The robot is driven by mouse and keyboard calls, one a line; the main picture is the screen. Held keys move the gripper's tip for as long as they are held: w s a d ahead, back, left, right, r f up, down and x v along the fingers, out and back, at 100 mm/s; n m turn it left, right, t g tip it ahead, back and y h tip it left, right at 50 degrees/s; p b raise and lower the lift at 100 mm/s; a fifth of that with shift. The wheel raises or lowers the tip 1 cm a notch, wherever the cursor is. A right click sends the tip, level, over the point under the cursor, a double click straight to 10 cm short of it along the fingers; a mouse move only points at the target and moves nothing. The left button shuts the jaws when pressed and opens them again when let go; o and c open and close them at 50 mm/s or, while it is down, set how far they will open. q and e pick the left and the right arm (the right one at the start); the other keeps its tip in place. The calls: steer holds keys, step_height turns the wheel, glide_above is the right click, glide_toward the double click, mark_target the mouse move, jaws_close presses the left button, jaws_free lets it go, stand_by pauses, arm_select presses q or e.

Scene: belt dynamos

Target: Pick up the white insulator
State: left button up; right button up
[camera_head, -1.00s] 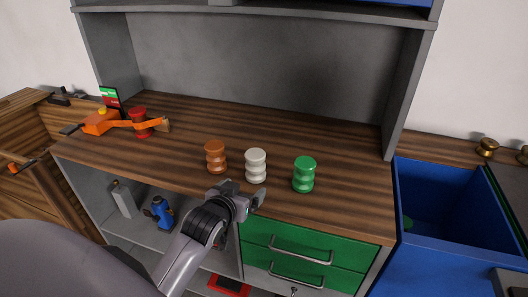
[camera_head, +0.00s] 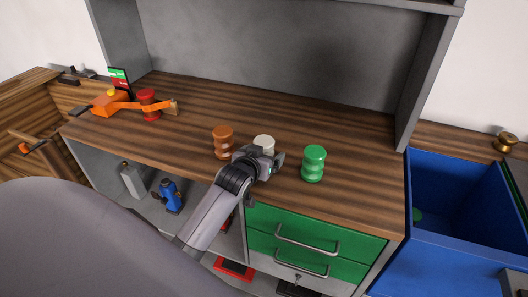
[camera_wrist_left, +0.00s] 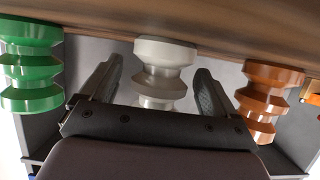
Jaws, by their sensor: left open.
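The white insulator (camera_head: 264,142) stands upright on the wooden worktop, between an orange-brown insulator and a green one. In the head view my left gripper (camera_head: 266,160) is in front of it and hides its lower part. In the left wrist view the white insulator (camera_wrist_left: 165,62) shows between the two open fingers of the left gripper (camera_wrist_left: 160,85), with a gap on each side. Its far end is hidden behind the gripper body there. My right gripper is not in view.
The orange-brown insulator (camera_head: 223,142) stands close on the left, the green insulator (camera_head: 314,164) on the right. A red insulator (camera_head: 149,105) is beside an orange device (camera_head: 110,103) at the back left. A blue bin (camera_head: 468,222) stands right of the worktop. The worktop behind the insulators is clear.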

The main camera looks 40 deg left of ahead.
arm_select(q)
steer(key=shift+w+a, duration=0.1)
steer(key=shift+w, duration=0.15)
steer(key=c, duration=1.3)
